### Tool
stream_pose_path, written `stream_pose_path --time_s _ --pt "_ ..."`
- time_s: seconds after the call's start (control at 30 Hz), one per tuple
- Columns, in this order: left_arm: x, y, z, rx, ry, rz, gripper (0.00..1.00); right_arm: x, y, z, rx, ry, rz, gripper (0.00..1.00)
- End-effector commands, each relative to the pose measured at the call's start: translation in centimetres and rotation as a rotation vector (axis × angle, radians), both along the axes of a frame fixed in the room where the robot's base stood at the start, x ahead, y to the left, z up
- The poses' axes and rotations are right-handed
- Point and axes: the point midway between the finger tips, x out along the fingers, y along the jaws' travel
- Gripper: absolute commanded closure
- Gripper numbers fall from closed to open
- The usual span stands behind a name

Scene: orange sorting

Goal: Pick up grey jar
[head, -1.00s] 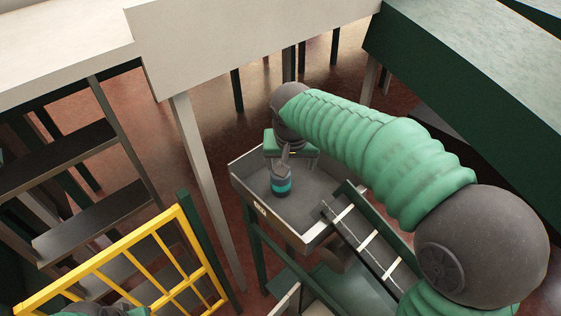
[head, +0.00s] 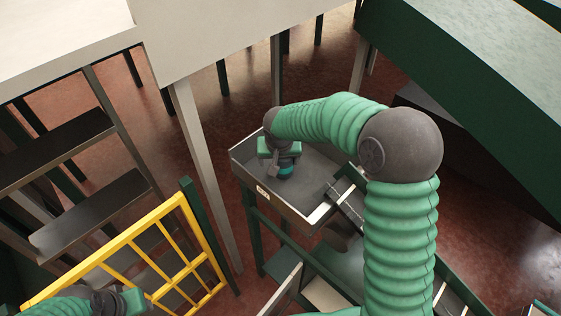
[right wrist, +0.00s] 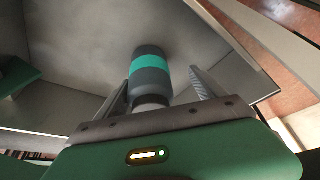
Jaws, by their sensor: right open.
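The grey jar (head: 286,172) with a teal band stands in a grey metal tray (head: 318,176), partly hidden by my right gripper (head: 280,170). In the right wrist view the jar (right wrist: 151,68) lies between the two spread fingers of my right gripper (right wrist: 160,80), toward the left finger. The gripper is open, and I cannot tell whether either finger touches the jar. My left gripper (head: 128,302) is at the bottom left of the head view, near a yellow frame, and its fingers are not clear.
The tray has raised walls and stands on dark green legs. A roller track (head: 346,200) meets its right side. A yellow barred frame (head: 150,250) stands at the lower left. A large pale surface (head: 220,35) and a dark green structure (head: 440,90) border the back.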

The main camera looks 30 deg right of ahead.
Motion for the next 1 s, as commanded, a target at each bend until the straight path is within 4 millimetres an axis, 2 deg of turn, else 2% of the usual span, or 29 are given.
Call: stream_pose_path --time_s 0.1,0.33,0.7,0.9,1.0 --pt "0.0 0.0 0.2 0.0 0.0 0.0 0.64 0.6 -0.8 -1.6 0.005 0.002 -0.002 0.21" --pt "0.0 0.0 0.2 0.0 0.0 0.0 0.64 0.7 -1.3 -2.0 0.008 0.001 -0.002 0.21" --pt "0.0 0.0 0.2 0.0 0.0 0.0 0.64 0.7 -0.6 -1.7 0.002 -0.001 -0.001 0.69" --pt "0.0 0.0 0.2 0.0 0.0 0.0 0.64 0.7 -0.8 -1.8 0.004 -0.001 -0.003 0.96" --pt "0.0 0.0 0.2 0.0 0.0 0.0 0.64 0.7 -0.9 -1.7 0.005 -0.001 -0.003 0.96"
